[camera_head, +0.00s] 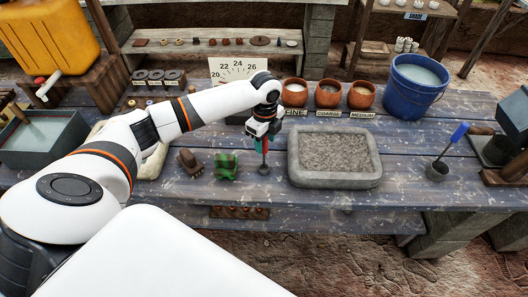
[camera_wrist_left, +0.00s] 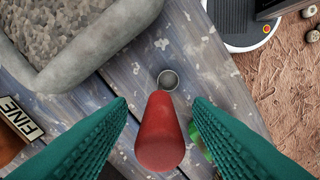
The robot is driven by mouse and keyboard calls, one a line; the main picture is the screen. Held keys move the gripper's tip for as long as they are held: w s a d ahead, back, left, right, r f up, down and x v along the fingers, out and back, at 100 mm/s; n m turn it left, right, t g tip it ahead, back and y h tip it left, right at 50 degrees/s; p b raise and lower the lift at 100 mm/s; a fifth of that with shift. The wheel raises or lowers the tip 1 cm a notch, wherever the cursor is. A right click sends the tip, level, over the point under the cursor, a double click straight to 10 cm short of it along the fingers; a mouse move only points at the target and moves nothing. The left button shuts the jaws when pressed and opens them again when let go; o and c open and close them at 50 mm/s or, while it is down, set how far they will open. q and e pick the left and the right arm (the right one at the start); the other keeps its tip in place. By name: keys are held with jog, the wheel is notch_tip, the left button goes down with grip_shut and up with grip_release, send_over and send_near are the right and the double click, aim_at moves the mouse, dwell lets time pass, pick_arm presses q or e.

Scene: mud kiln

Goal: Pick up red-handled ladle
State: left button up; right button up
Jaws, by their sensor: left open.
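The red-handled ladle (camera_head: 264,168) stands upright on the blue-grey plank table, left of the stone tray. In the left wrist view its red handle (camera_wrist_left: 160,132) points up toward the camera, with its small grey bowl (camera_wrist_left: 168,80) beyond on the planks. My left gripper (camera_head: 264,136) is directly above the ladle, pointing down. Its two teal fingers stand apart on either side of the red handle, with a visible gap on both sides in the left wrist view (camera_wrist_left: 160,125). My right gripper is not in view.
The stone tray (camera_head: 292,172) of gravel is close on the right. A green-patterned lump (camera_head: 226,165) and a brown one (camera_head: 190,162) are on the left. Clay pots (camera_head: 328,95) and a blue bucket (camera_head: 415,90) stand behind. A blue-handled ladle (camera_head: 458,132) is at right.

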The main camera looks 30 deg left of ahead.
pick_arm(q)
jog(key=shift+f, duration=0.7)
grip_shut()
notch_tip(320, 180, up, 10)
jog(key=shift+r+b, duration=0.1)
jog(key=shift+b, duration=0.75)
jog(key=c, duration=0.6)
grip_release()
jog(key=c, duration=0.4)
